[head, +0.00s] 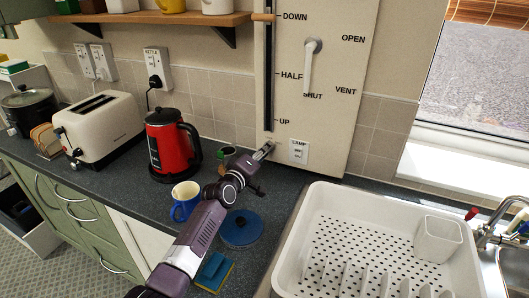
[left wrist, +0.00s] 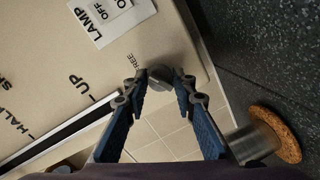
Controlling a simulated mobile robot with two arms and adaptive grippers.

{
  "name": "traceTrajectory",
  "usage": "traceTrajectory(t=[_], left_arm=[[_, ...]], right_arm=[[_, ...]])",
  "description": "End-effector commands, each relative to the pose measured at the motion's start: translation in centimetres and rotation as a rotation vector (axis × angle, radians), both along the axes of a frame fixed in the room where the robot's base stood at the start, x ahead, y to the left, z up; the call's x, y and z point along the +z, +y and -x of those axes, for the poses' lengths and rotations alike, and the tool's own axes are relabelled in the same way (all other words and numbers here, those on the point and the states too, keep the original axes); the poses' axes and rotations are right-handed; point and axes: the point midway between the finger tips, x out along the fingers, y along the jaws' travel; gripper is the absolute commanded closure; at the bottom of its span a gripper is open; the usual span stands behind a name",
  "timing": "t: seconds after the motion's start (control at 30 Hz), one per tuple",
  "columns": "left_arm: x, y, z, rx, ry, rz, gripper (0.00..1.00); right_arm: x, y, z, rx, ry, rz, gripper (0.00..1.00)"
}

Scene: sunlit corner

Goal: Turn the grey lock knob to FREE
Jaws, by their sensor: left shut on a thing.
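The grey lock knob (left wrist: 160,78) sits on the cream panel (left wrist: 95,62), near its lower edge, beside the small label FREE (left wrist: 128,60). My left gripper (head: 264,152) reaches the bottom of the panel in the head view. In the left wrist view the fingertips of this gripper (left wrist: 160,82) are on both sides of the knob, shut on it. The knob's pointing direction is not clear. In the head view the gripper hides the knob. My right gripper is not in view.
The panel (head: 337,125) also carries a slot marked DOWN, HALF, UP, a white lever (head: 308,70) and a LAMP switch (head: 298,151). A red kettle (head: 167,140), blue mug (head: 185,203), blue lid (head: 240,229) and white dish rack (head: 310,215) stand around my left arm.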

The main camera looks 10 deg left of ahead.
Motion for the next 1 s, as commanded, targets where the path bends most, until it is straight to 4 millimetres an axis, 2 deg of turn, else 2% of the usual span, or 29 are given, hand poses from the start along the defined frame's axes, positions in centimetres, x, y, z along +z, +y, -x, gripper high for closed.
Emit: traceTrajectory(t=[0.03,0.17,0.57,0.77,1.0], left_arm=[[0.0,0.0,0.0,-0.001,0.001,-0.003,0.73],[0.0,0.0,0.0,-0.001,0.001,-0.002,0.59],[0.0,0.0,0.4,-0.002,0.001,0.000,0.58],[0.1,0.4,2.2,-0.002,0.000,0.000,0.58],[0.4,1.4,5.5,0.000,0.001,0.000,0.58]], right_arm=[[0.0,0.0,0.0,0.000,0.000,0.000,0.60],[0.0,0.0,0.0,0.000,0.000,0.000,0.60],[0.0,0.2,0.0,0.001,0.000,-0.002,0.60],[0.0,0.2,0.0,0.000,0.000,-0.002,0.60],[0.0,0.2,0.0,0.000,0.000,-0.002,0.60]])
